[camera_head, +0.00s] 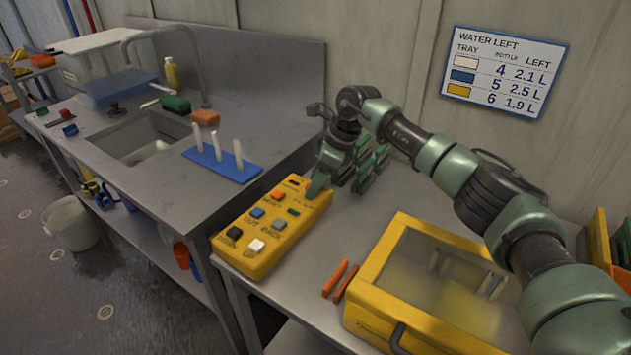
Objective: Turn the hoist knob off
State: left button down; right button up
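The yellow hoist control box (272,228) lies on the grey bench near the middle of the head view. It carries several coloured buttons, with labels that include OUT and BACK. My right gripper (340,172) is over the far right end of the box, its green finger parts pointing down. One green finger part is at the box's far end, close to a small red-orange part (307,185) that may be the knob. I cannot tell whether they touch. The gripper hides part of that end, and its opening is unclear. The knob's setting cannot be read. My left gripper is not in view.
A yellow case (385,275) with a clear lid stands to the right, with two orange sticks (338,282) beside it. A blue rack (222,166) and a sink (150,138) are to the left. A wall stands behind the bench.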

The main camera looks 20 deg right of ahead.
jog(key=b+v, duration=0.1)
jog(key=v, duration=0.6)
jog(key=shift+r, duration=0.35)
jog(key=shift+s+d+f, duration=0.1)
jog(key=shift+s, duration=0.05)
